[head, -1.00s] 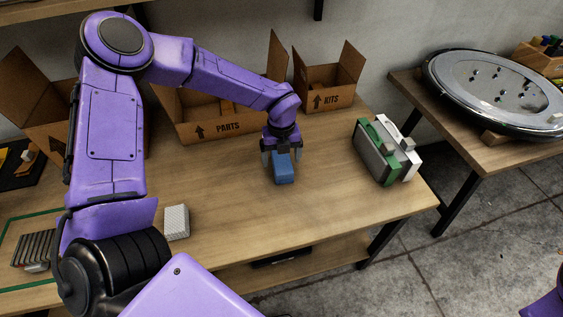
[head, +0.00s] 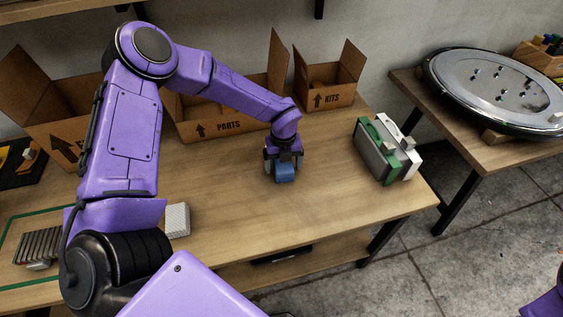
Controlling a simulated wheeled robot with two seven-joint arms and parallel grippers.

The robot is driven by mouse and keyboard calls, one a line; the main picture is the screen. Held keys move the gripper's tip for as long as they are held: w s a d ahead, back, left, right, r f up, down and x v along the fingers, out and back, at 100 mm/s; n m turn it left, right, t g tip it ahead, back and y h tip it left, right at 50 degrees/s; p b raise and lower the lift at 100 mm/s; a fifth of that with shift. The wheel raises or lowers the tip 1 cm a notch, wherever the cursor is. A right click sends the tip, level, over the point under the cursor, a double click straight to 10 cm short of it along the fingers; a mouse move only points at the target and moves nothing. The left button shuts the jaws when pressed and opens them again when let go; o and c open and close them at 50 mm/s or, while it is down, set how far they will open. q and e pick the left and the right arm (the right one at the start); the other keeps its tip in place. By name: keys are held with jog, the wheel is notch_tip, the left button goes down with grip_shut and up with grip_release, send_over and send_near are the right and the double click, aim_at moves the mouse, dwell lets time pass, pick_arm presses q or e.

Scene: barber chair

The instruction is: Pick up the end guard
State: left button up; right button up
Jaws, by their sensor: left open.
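A small blue block-like piece (head: 285,174), which I take to be the end guard, lies on the wooden workbench (head: 240,225). My left gripper (head: 284,166) is directly over it, pointing down, with its dark fingers low around or beside the piece. The jaws are open. The fingers and wrist hide the top of the piece, and I cannot tell whether they touch it. My right gripper is out of view.
Open cardboard boxes marked PARTS (head: 230,127) and KITS (head: 333,98) stand behind. A green, grey and white case-like object (head: 384,153) is to the right. A light speckled block (head: 177,220) sits left. The bench front is clear.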

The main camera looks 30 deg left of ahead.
pick_arm(q)
jog(key=c, duration=1)
jog(key=shift+c, duration=0.2)
jog(key=shift+r, duration=0.1)
